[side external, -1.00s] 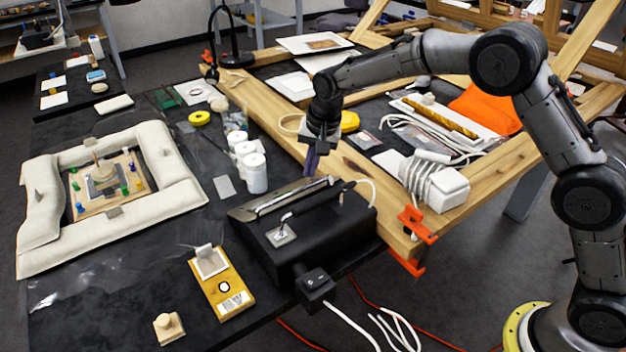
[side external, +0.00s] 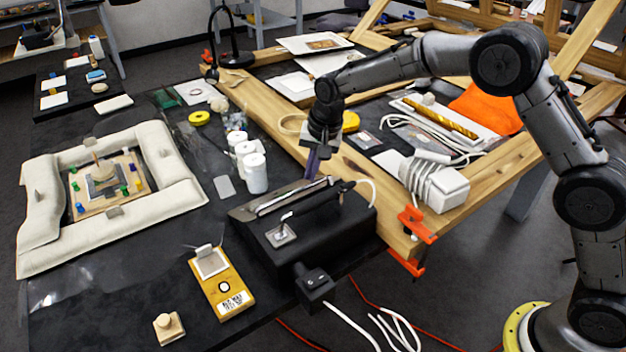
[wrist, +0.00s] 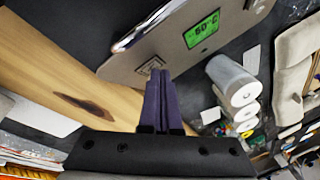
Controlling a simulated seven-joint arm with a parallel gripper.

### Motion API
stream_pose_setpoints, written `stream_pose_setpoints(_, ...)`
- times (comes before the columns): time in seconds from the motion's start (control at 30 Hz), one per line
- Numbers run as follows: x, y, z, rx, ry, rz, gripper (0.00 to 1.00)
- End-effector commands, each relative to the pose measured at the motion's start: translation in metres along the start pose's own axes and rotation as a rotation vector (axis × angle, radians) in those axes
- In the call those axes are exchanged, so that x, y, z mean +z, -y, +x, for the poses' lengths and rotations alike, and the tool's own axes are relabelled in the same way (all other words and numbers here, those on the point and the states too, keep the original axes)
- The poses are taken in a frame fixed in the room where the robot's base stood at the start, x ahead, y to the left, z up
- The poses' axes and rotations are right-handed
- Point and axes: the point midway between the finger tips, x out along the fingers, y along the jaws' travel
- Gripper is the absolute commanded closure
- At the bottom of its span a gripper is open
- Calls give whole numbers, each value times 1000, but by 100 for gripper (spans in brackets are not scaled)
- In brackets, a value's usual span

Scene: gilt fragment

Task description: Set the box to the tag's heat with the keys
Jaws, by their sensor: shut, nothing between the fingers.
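The black box (side external: 310,235) with a top handle stands at the table's right edge. Its metal panel (wrist: 185,62) fills the upper wrist view, with a lit green display (wrist: 202,29) that seems to read 60 or 80 °C; the first digit is unclear. A small dark key (wrist: 150,66) on the panel is partly hidden by my fingertips. My gripper (side external: 311,174) is shut and empty, its purple fingers pointing down at the box's back edge. In the wrist view the fingertips (wrist: 159,78) are at the key; I cannot tell whether they touch. A yellow board (side external: 222,285) bears a white printed tag (side external: 233,303), too small to read surely.
White jars (side external: 255,172) stand left of my gripper. A wooden frame (side external: 350,180) runs close behind the box, with an orange clamp (side external: 417,225). A padded cream frame (side external: 45,225) lies at left. The dark table between is mostly clear.

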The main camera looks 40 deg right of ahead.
Motion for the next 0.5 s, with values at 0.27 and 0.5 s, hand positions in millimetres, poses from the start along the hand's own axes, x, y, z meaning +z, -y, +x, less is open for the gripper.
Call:
stream_pose_setpoints(0.27,0,0,0,3,3,0,100)
stream_pose_setpoints(0.5,-6,6,-7,1,1,0,100)
